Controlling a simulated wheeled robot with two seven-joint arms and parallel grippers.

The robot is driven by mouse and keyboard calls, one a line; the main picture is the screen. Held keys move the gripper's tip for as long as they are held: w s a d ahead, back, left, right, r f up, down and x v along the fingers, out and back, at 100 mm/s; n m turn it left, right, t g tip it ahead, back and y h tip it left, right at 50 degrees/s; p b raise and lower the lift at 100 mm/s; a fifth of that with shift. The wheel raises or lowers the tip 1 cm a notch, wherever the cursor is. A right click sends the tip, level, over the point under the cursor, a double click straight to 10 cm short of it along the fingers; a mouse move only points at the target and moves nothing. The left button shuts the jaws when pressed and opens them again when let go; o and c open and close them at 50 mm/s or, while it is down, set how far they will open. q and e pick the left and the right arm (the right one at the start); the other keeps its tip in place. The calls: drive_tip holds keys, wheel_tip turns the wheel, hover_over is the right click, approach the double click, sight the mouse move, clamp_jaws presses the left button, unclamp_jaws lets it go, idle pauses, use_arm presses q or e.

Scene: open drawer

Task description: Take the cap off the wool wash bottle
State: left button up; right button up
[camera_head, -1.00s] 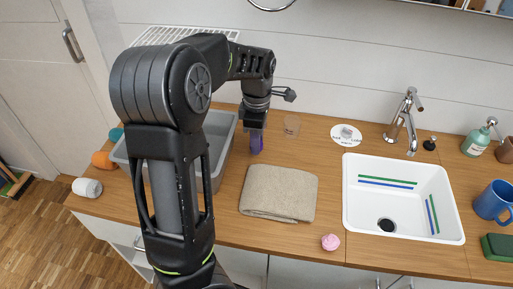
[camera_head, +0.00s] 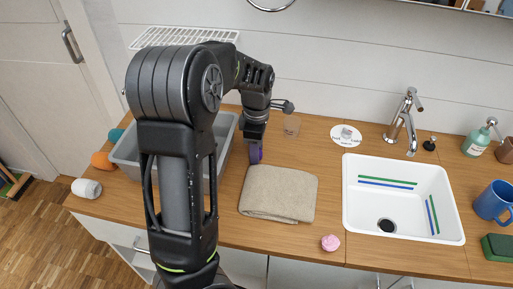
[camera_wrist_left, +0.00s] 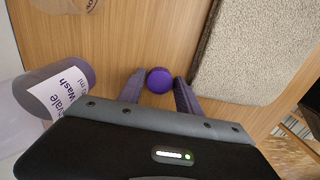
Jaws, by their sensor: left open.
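My left gripper (camera_wrist_left: 159,82) is open and points down at the wooden counter, just behind and left of the towel. A round purple cap (camera_wrist_left: 159,80) sits between its fingertips in the left wrist view. I cannot tell whether the cap touches the counter. In the head view a bit of purple (camera_head: 255,153) shows at the low end of the gripper. The wool wash bottle (camera_wrist_left: 55,90), translucent with a white "Wash" label, stands apart from the cap at the left of the wrist view. Its top is cut off there, and my arm hides it in the head view.
A folded beige towel (camera_head: 278,193) lies close to the gripper. A small glass (camera_head: 291,125) stands behind it. A grey basin (camera_head: 228,135) is on the left, partly behind my arm. The white sink (camera_head: 402,198) and a pink item (camera_head: 330,242) are to the right.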

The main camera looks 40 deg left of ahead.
use_arm(q)
drive_tip(key=shift+r, duration=0.15)
wheel_tip(320, 180, up, 12)
idle(0.4)
drive_tip(key=shift+r, duration=0.1)
idle(0.7)
